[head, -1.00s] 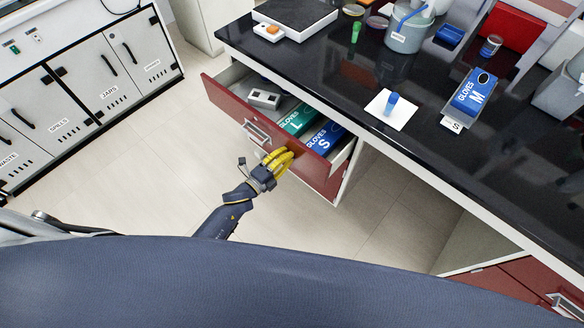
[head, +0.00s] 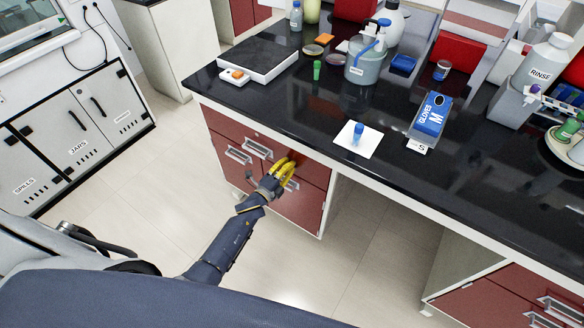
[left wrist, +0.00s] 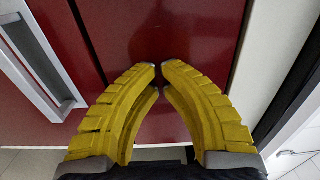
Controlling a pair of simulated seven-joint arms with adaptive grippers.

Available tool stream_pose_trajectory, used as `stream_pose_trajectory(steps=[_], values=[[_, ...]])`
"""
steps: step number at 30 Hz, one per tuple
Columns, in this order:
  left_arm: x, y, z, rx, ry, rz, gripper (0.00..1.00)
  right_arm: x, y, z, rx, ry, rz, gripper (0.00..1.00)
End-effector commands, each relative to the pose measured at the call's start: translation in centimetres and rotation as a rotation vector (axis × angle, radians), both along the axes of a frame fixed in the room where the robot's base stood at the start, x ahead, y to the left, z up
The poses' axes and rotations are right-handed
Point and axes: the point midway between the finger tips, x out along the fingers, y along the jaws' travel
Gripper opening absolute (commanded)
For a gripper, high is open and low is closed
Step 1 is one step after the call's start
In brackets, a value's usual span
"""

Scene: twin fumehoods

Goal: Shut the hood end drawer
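The drawer (head: 222,128), a wide red front with a metal handle (head: 258,147), is at the end of the bench in the head view. Its front now sits in or very near the cabinet face, and its inside is hidden. I cannot tell whether a thin gap is left. My left gripper (head: 284,168) is at the right part of the drawer front. In the left wrist view its yellow fingers (left wrist: 160,68) are drawn together, tips almost meeting, with nothing between them. The tips are at or close to the red panel. My right gripper is out of view.
Other red fronts with handles (head: 291,184) lie below. The floor (head: 150,200) left of the bench is clear.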

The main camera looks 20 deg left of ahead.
Motion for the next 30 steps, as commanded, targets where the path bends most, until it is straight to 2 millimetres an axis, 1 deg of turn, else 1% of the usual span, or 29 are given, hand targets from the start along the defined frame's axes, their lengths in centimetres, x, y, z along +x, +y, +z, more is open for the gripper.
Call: stream_pose_trajectory(steps=[5,8,14,21,27,30], values=[[-0.3,0.0,0.0,0.0,0.0,-0.002,0.0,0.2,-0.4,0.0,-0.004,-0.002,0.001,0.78],[-1.1,0.1,0.0,0.0,0.001,-0.005,0.0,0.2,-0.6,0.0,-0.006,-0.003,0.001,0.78],[-4.2,0.3,-0.1,0.001,0.002,-0.015,0.0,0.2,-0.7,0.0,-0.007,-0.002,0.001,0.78],[-8.5,1.6,-0.1,-0.001,0.001,-0.015,0.0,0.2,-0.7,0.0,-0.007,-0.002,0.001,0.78],[-11.2,2.4,0.0,0.0,0.001,-0.014,0.0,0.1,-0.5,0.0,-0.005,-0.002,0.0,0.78],[-12.1,2.7,0.0,0.0,0.001,-0.014,0.0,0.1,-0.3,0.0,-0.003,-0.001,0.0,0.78]])
